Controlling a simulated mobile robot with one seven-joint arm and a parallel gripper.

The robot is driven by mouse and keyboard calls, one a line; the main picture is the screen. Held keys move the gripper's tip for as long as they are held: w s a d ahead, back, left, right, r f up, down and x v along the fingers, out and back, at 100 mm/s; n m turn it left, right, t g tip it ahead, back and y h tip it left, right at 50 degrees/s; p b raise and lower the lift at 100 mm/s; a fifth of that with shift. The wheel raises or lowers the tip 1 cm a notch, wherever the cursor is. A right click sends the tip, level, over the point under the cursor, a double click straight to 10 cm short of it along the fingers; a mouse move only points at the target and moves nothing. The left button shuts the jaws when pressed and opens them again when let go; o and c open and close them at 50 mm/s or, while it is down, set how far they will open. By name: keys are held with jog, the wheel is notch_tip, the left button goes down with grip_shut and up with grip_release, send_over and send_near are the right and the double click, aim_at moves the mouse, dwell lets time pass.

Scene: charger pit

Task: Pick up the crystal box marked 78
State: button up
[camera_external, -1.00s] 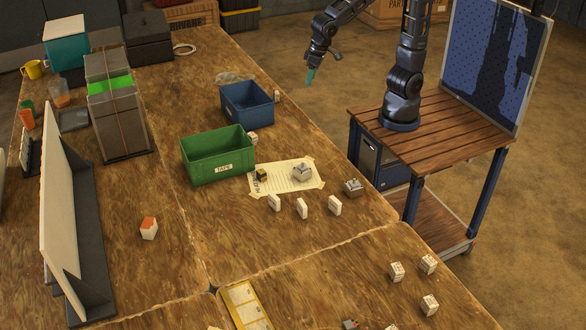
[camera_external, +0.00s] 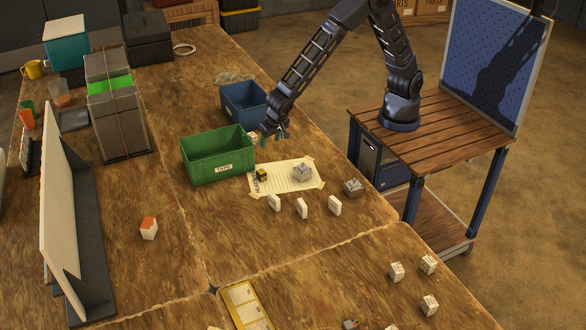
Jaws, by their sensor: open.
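Several small white boxes lie on the wooden table; their markings are too small to read, so I cannot tell which one is marked 78. Three stand in a row at the front of the paper sheet: a left one (camera_external: 274,203), a middle one (camera_external: 302,208) and a right one (camera_external: 335,206). Another white box (camera_external: 253,138) sits between the green and blue bins. My gripper (camera_external: 275,141) is open and empty, fingers down, just right of that box and above the sheet's far edge. Whether it touches the box or table is unclear.
The green TAPE bin (camera_external: 218,166) is left of my gripper, and the blue bin (camera_external: 238,115) is behind. More white boxes (camera_external: 397,271) are front right. An orange-topped box (camera_external: 148,229) stands left, with clear table around it.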

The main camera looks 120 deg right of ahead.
jog(key=m, duration=0.1)
send_near(261, 171)
jog(key=shift+h, duration=0.3)
jog(key=x, duration=0.4)
jog(key=shift+s+f, duration=0.15)
jog(key=shift+f, duration=0.2)
jog(key=shift+a+x, duration=0.15)
jog(key=shift+x, duration=1.2)
jog(key=shift+a+x, duration=0.15)
jog(key=shift+x, duration=1.2)
jog(key=c, duration=1)
jog(key=shift+c, duration=0.2)
